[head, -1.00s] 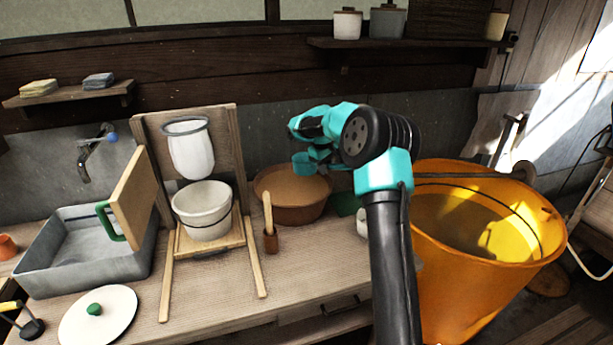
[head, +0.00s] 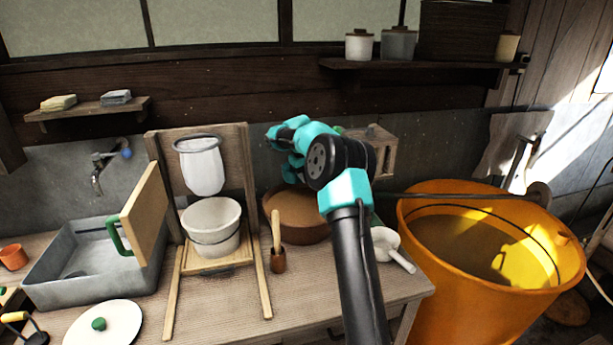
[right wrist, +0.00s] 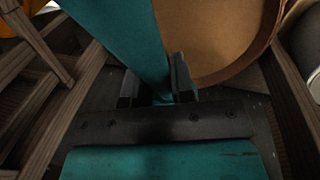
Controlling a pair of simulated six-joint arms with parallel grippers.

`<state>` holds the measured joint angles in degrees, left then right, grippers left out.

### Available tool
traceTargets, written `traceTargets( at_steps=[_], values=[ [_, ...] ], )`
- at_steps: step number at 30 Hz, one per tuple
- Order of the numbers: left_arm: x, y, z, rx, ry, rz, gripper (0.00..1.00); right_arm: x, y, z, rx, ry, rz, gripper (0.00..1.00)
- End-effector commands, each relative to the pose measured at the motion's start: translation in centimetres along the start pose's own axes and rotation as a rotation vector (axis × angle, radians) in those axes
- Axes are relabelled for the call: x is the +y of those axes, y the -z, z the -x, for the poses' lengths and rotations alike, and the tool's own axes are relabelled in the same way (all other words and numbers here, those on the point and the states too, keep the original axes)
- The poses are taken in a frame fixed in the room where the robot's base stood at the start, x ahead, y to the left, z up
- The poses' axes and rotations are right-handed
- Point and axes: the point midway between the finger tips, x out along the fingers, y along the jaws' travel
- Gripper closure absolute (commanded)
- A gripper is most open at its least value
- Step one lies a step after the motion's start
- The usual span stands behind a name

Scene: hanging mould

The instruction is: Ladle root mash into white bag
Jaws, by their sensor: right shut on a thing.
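The white bag (head: 203,170) hangs open from a hoop on a wooden frame. The brown bowl of root mash (head: 298,205) stands to its right, partly hidden by my right arm; it also shows in the right wrist view (right wrist: 215,40). My right gripper (right wrist: 155,85) is shut on a teal handle (right wrist: 125,30), apparently the ladle's. In the head view the gripper is above the bowl's back left side, right of the bag. The ladle's teal cup (head: 292,173) seems to be at the bowl's rim, mostly hidden by the arm. My left gripper is out of view.
A white bucket (head: 211,222) stands under the bag. A wooden board (head: 146,215) with a green handle leans by the grey sink (head: 60,285). A small brown cup (head: 278,260) holds a stick.

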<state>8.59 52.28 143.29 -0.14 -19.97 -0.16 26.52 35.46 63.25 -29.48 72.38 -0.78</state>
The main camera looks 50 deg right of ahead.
Motion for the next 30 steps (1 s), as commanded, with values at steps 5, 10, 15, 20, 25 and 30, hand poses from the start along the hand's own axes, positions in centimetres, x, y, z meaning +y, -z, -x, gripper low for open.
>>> traceTargets(
  at_steps=[5,10,15,20,25,30],
  values=[
    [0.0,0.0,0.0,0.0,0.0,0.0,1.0,-0.2,0.0,-1.1,-0.002,0.0,0.001,1.0],
    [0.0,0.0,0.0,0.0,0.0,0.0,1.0,-0.5,-0.1,-2.6,-0.002,0.0,0.0,1.0],
    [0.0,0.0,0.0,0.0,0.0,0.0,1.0,-0.7,0.0,-4.1,-0.001,-0.001,0.001,1.0],
    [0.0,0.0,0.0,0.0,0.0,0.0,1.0,-1.0,0.0,-5.6,-0.001,-0.001,0.001,1.0],
    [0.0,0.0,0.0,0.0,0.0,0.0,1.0,-1.3,-0.1,-7.2,-0.002,0.0,0.001,1.0],
    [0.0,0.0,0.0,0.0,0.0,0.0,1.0,-1.6,-0.1,-8.7,-0.001,0.0,0.0,1.0]
  ],
)
